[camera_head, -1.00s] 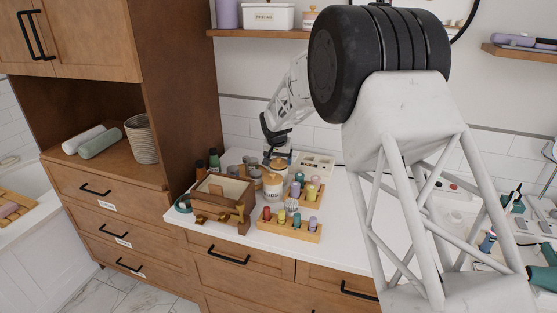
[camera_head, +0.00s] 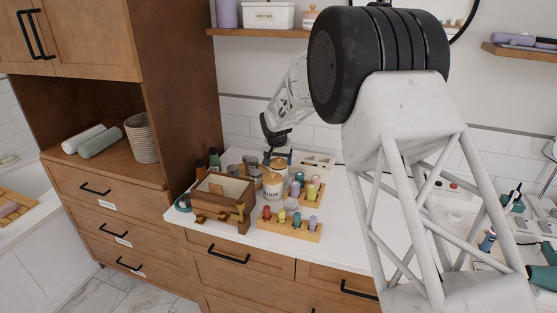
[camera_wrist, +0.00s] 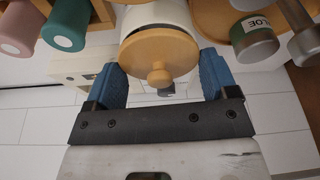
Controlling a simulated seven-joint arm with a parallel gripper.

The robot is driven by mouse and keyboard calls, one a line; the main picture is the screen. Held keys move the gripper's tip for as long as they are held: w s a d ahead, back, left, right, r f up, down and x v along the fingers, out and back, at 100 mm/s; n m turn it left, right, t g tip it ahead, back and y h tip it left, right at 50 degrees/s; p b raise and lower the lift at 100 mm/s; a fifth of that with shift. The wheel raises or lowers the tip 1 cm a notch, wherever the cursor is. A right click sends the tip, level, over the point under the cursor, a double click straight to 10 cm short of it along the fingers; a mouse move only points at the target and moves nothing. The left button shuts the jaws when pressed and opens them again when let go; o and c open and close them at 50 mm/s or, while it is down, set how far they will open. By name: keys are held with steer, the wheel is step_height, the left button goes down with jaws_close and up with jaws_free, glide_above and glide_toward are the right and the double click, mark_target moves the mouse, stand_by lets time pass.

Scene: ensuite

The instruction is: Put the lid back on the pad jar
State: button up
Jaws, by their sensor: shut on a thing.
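The pad jar (camera_head: 271,187) is white with dark lettering and stands upright on the white counter. Its wooden lid (camera_wrist: 150,50) is a round disc with a round knob. My gripper (camera_wrist: 162,75) has blue fingers on either side of the lid and is shut on it. In the wrist view the white jar wall (camera_wrist: 155,14) shows just behind the lid, with a dark gap along part of the edge. The lid is at the jar's mouth and looks slightly tilted; I cannot tell whether it is fully seated.
A wooden box (camera_head: 222,190) stands left of the jar. Wooden racks with coloured bottles (camera_head: 292,224) stand in front and to the right. Several grey-lidded jars (camera_wrist: 256,42) stand close by. A white tray (camera_head: 318,162) lies behind.

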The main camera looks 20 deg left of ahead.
stand_by(0.3)
steer(key=o, duration=0.8)
steer(key=shift+r, duration=0.1)
steer(key=shift+r, duration=3.35)
steer(key=shift+c, duration=0.3)
jaws_close()
